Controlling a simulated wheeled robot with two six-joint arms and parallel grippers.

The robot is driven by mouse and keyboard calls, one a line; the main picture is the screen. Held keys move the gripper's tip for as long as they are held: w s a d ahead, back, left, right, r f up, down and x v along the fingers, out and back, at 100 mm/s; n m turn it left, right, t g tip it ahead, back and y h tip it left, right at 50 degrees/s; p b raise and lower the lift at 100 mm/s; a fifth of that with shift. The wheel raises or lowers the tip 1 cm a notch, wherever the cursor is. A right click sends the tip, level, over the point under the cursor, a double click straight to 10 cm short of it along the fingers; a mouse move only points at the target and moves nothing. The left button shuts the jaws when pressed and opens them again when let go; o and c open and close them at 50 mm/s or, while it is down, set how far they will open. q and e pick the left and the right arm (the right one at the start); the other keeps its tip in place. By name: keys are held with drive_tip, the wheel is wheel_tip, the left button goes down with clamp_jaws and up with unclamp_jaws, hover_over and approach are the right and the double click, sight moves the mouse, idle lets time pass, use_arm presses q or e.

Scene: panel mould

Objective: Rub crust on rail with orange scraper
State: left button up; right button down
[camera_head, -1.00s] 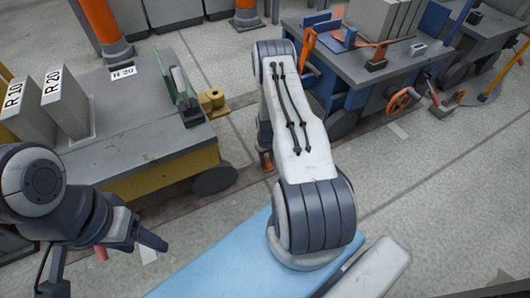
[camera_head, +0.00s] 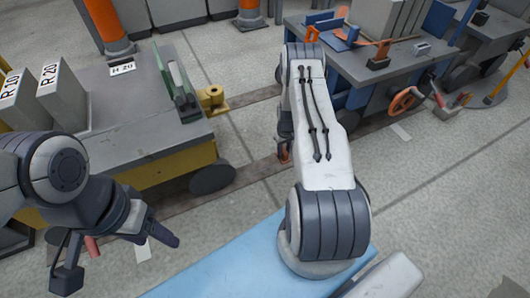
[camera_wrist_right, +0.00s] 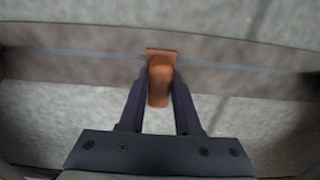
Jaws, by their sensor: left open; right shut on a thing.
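An orange scraper (camera_wrist_right: 160,82) is between the fingers of my right gripper (camera_wrist_right: 160,75) in the right wrist view. The gripper is shut on it. In the head view, only a small orange bit of the scraper (camera_head: 284,154) shows beside my right arm, which hides most of that gripper. The rail (camera_wrist_right: 85,66) is a brown strip with a thin line along it, and the scraper's end lies over it. I cannot tell whether they touch. The rail (camera_head: 262,168) also crosses the floor in the head view. I cannot make out any crust. My left gripper (camera_head: 120,258) is open and empty, lower left.
A grey-topped yellow cart (camera_head: 150,140) with labelled blocks stands on the left. A blue cart (camera_head: 370,65) with tools and an orange handwheel stands at the upper right. A light blue surface (camera_head: 220,265) is at the bottom.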

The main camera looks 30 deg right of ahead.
drive_tip(key=shift+d+f, duration=0.1)
drive_tip(key=shift+d, duration=0.35)
drive_tip(key=shift+a+p, duration=0.5)
drive_tip(key=shift+a, duration=0.2)
drive_tip(key=shift+a+p, duration=0.35)
drive_tip(key=shift+a, duration=0.25)
drive_tip(key=shift+w+a+p, duration=0.2)
drive_tip(key=shift+a+p, duration=0.35)
drive_tip(key=shift+a, duration=0.95)
drive_tip(key=shift+w+a+p, duration=0.25)
drive_tip(key=shift+a+p, duration=0.3)
drive_tip(key=shift+a, duration=1)
drive_tip(key=shift+w+a+p, duration=0.2)
drive_tip(key=shift+a+p, duration=0.35)
drive_tip(key=shift+a, duration=0.95)
drive_tip(key=shift+w+a+r+p, duration=0.1)
drive_tip(key=shift+a+r+p, duration=0.1)
drive_tip(key=shift+r+p, duration=0.2)
drive_tip(key=shift+d+r+p, duration=0.15)
drive_tip(key=shift+r+p, duration=0.15)
drive_tip(key=shift+r, duration=0.6)
drive_tip(key=shift+r+p, duration=0.65)
drive_tip(key=shift+r, duration=0.05)
drive_tip(key=shift+r+p, duration=1.8)
drive_tip(key=shift+r, duration=0.4)
